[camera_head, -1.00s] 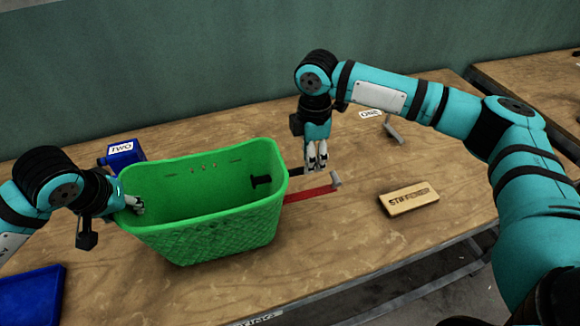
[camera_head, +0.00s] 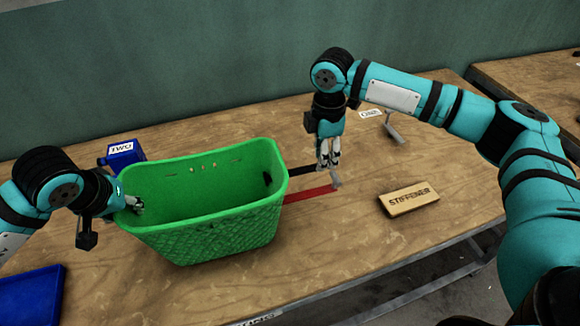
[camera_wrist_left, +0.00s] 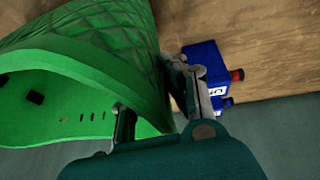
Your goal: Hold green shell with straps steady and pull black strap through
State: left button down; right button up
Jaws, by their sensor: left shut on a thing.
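The green shell (camera_head: 205,232), an open basket shape, stands upright on the table; its wall also fills the upper left of the left wrist view (camera_wrist_left: 110,50). My left gripper (camera_head: 133,205) is shut on the shell's left rim, with one finger on each side of the wall. The black strap (camera_head: 303,171) comes out of the shell's right side. My right gripper (camera_head: 328,165) is shut on its outer end, fingers pointing down. A small black piece of the strap shows inside the right wall. The red strap (camera_head: 310,194) sticks out below it.
A block marked STIFFENER (camera_head: 408,199) lies to the right. A small sign on a stand (camera_head: 372,113) is farther back. The table between is clear.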

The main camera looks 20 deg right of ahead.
jog(key=o, duration=0.5)
notch_tip(320, 180, up, 12)
dwell(0.4)
pick_arm(q)
jog(key=c, duration=1.4)
grip_release()
